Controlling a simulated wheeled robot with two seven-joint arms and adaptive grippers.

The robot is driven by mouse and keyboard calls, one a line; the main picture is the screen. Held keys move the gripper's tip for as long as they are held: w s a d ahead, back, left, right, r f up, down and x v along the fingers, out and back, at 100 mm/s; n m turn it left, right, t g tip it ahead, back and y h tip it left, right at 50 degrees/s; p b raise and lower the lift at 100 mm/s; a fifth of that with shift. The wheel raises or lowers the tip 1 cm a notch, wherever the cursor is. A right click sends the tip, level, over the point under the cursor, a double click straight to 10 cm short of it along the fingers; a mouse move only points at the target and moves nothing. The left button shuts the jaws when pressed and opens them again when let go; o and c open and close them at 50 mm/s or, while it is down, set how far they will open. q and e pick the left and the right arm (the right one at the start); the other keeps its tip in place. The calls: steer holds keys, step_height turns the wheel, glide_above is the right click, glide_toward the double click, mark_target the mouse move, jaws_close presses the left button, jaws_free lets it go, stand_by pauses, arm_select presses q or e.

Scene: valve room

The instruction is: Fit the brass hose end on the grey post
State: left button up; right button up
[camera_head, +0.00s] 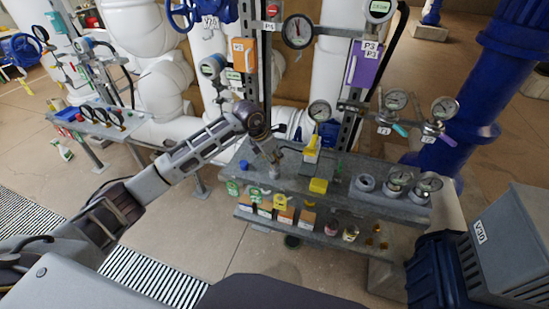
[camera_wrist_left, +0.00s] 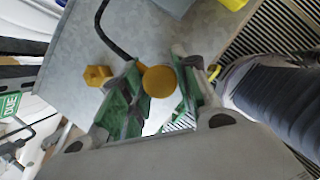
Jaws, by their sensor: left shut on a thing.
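My left gripper (camera_head: 273,163) reaches over the upper shelf of the grey metal stand from the left. In the left wrist view its green-padded fingers (camera_wrist_left: 158,92) are closed around the round, yellow-brass hose end (camera_wrist_left: 160,82). A black hose (camera_wrist_left: 113,42) runs to the hose end from the upper left of that view. In the head view the hose end is too small and covered to make out. I cannot surely pick out the grey post; the gripper may hide it. My right gripper is in neither view.
The grey stand (camera_head: 310,184) carries a yellow block (camera_head: 318,186), a blue cap (camera_head: 243,164) and gauges (camera_head: 398,178) on top. Several small containers stand on its lower shelf. A yellow fitting (camera_wrist_left: 97,75) lies left of the fingers. A purple box (camera_head: 362,63) hangs behind.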

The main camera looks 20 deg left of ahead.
arm_select(q)
steer(key=shift+f+b, duration=0.9)
steer(key=shift+f, duration=0.1)
stand_by(1.1)
stand_by(0.4)
steer(key=o, duration=0.9)
steer(key=shift+o, duration=0.2)
steer(key=shift+r, duration=0.15)
steer(key=v, duration=1.1)
steer(key=shift+s+r, duration=0.15)
steer(key=shift+r, duration=0.2)
steer(key=shift+a, duration=0.1)
